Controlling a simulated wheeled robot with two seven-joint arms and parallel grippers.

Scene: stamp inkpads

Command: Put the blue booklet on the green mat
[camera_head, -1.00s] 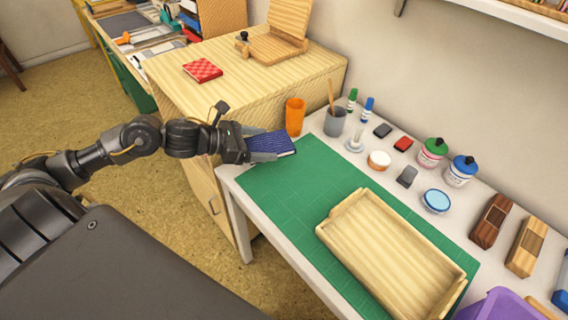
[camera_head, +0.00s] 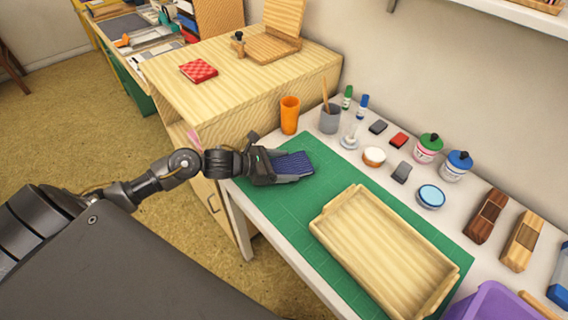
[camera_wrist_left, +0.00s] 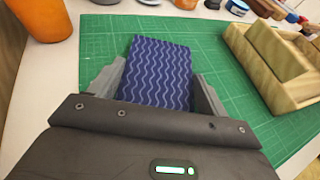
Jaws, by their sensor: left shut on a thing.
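The blue booklet (camera_head: 292,163) has a wavy light pattern and is held between the fingers of my left gripper (camera_head: 284,171). It lies over the far left part of the green mat (camera_head: 273,203), low down; I cannot tell whether it touches the mat. In the left wrist view the booklet (camera_wrist_left: 157,73) sits between the two grey fingers (camera_wrist_left: 155,92), with the green mat (camera_wrist_left: 110,38) around it. My right gripper is not in view.
A wooden tray (camera_head: 325,219) stands on the mat's right part. An orange cup (camera_head: 289,115) and a grey pen cup (camera_head: 329,120) stand behind the booklet. Ink pads and jars line the back. A red booklet (camera_head: 198,70) lies on the wooden cabinet (camera_head: 255,95). Bare mat lies between booklet and tray.

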